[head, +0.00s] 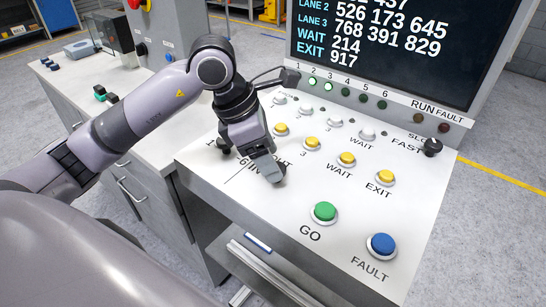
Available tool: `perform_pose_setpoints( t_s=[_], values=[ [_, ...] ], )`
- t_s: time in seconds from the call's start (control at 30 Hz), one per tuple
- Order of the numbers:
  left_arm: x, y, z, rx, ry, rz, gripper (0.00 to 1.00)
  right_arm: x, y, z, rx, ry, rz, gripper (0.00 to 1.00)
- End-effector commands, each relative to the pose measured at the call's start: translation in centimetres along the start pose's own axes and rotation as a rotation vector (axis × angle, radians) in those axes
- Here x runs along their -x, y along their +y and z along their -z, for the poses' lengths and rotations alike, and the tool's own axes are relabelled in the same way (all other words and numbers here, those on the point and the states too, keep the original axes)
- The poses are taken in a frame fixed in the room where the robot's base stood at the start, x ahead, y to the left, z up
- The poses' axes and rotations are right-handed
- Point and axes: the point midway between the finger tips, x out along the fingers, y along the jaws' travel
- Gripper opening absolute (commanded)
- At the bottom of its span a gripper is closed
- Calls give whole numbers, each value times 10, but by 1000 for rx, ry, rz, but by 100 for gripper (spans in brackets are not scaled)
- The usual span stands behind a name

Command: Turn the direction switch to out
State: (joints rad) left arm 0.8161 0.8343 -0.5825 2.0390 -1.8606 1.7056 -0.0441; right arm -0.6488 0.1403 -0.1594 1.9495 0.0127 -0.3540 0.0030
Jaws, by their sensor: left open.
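My left gripper (267,168) reaches down over the near left part of the white control panel (225,172). Its fingers are at the panel's surface beside the partly covered letters of IN and OUT. A dark knob (281,168), which looks like the direction switch, shows just right of the fingertips and is mostly hidden by them. I cannot tell which way it points, nor whether the fingers touch it. Another black knob (224,146) stands to the left of the gripper. My right gripper is out of view.
Yellow buttons (346,159), a green GO button (324,212) and a blue FAULT button (382,245) lie to the right. A black SLOW/FAST knob (432,147) is at the far right. A dark screen (400,45) stands behind. A white bench (85,85) is at left.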

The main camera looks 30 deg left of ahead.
Motion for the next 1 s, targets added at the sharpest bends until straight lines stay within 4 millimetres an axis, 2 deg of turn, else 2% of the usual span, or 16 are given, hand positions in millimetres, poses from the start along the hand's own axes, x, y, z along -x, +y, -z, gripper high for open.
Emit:
perform_pose_setpoints(
  t_s=[0.2, 0.43, 0.47, 0.6, 0.63, 1.0],
  values=[
    [-17, 0, 0, 1, -1, 1, 64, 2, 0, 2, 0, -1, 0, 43],
    [-18, 0, 0, 1, -2, 1, 64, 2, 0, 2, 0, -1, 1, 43],
    [-18, 0, 0, 1, -2, 1, 61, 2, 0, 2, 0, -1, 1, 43],
    [-18, 0, 0, 1, -2, 1, 16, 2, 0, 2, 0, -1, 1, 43],
    [-18, 0, 0, 1, -2, 1, 9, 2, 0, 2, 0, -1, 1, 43],
    [-18, 1, 0, -42, -3, 16, 9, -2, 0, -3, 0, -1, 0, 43]
  ],
)
